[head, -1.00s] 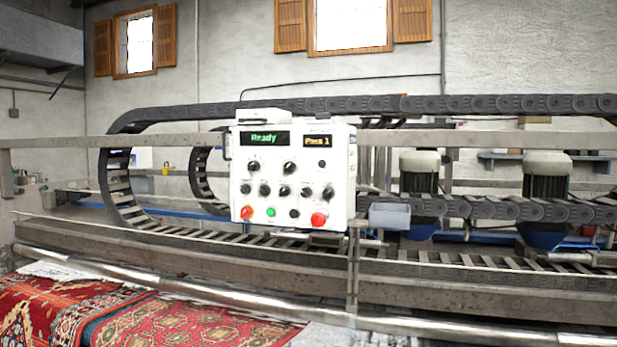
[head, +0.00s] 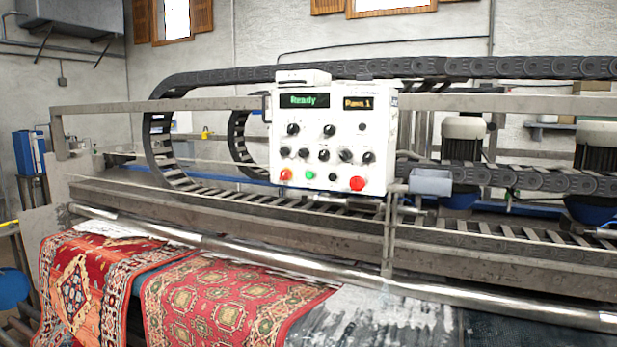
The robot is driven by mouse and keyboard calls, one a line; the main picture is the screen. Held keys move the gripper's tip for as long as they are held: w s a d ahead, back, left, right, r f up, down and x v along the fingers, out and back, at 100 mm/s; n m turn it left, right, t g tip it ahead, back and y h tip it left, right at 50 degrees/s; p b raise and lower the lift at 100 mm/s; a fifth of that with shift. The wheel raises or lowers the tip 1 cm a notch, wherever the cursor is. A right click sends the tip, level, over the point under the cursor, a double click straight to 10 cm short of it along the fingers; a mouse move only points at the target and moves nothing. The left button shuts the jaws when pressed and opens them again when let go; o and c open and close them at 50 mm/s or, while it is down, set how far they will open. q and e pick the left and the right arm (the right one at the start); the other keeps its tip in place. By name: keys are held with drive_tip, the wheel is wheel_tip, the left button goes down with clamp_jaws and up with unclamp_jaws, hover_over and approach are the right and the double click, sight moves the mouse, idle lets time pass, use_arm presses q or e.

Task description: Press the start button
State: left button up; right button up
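The white control box (head: 350,125) stands on the machine's frame, near the middle of the head view. Its left display (head: 304,101) reads "Ready" in green, and its right display (head: 358,103) reads "Pass 1". A green button (head: 309,175), the likely start button, sits in the bottom row. A red-orange knob (head: 286,174) is to its left, a black button (head: 332,177) to its right, and a larger red button (head: 357,184) farther right. Several black knobs fill the rows above. Neither of my grippers is in view.
A metal roller bar (head: 300,263) runs across the front of the machine. Red patterned rugs (head: 225,300) hang over its front at lower left. A black cable chain (head: 480,67) loops above and behind the box. A small grey box (head: 430,182) sits right of the control box.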

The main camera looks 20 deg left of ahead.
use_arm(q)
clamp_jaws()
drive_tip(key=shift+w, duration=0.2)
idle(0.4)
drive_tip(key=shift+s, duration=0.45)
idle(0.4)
